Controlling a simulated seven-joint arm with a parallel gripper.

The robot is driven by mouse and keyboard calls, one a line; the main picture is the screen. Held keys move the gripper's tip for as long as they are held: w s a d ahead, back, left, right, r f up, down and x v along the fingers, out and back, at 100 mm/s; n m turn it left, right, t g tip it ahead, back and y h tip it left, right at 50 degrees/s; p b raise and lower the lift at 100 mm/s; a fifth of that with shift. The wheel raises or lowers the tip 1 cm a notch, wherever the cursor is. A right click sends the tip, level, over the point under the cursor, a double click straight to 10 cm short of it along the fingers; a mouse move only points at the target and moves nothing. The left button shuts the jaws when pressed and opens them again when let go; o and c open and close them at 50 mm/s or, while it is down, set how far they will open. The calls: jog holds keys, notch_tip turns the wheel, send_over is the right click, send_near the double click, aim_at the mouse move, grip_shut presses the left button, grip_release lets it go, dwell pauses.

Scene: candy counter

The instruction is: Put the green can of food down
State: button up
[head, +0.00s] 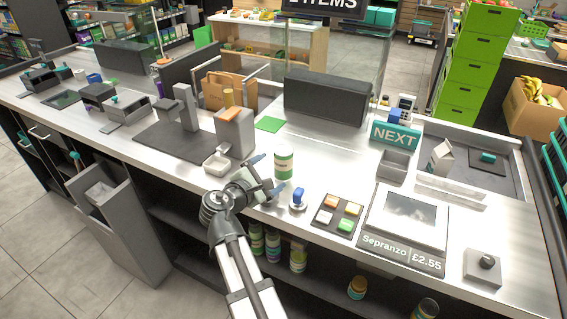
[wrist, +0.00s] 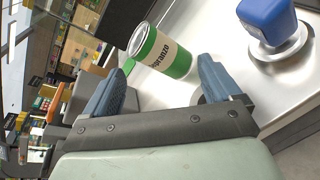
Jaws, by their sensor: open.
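The green can of food (head: 283,164) stands upright on the metal counter (head: 330,180), with a white label and green bands. It also shows in the wrist view (wrist: 160,52), where its label partly reads "pranzo". My gripper (head: 268,175) is open just in front of the can, near the counter's front edge. In the wrist view my gripper's blue fingers (wrist: 158,88) are spread wide, with the can beyond and between them. The can appears free of the fingers; whether either finger touches it, I cannot tell.
A blue-handled stamp (head: 298,199) stands right of the can, close to my gripper. A button pad (head: 337,215) and a price screen (head: 405,212) lie further right. A grey post (head: 236,131) and small tray (head: 217,162) stand left.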

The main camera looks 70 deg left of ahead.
aim_at(283, 152)
jog(key=m, duration=0.2)
jog(key=w+m+g, duration=0.1)
jog(key=m, duration=0.1)
jog(key=shift+w+d+r+g, duration=0.1)
jog(key=shift+d+r+g, duration=0.1)
jog(key=shift+d+g, duration=0.15)
jog(key=m, duration=0.1)
jog(key=m+g, duration=0.1)
jog(key=d+m, duration=0.1)
jog(key=shift+w+r, duration=0.2)
jog(key=shift+w, duration=0.1)
jog(key=shift+w+d+r+m+g+y, duration=0.15)
jog(key=shift+m+g+y, duration=0.3)
jog(key=shift+m, duration=0.65)
notch_tip(283, 152, up, 5)
jog(key=d+m+g+y, duration=0.2)
jog(key=d+m+g, duration=0.15)
jog(key=m, duration=0.85)
jog(key=x, duration=1.4)
jog(key=shift+w+a, duration=0.25)
jog(key=shift+a, duration=0.05)
jog(key=c, duration=1.4)
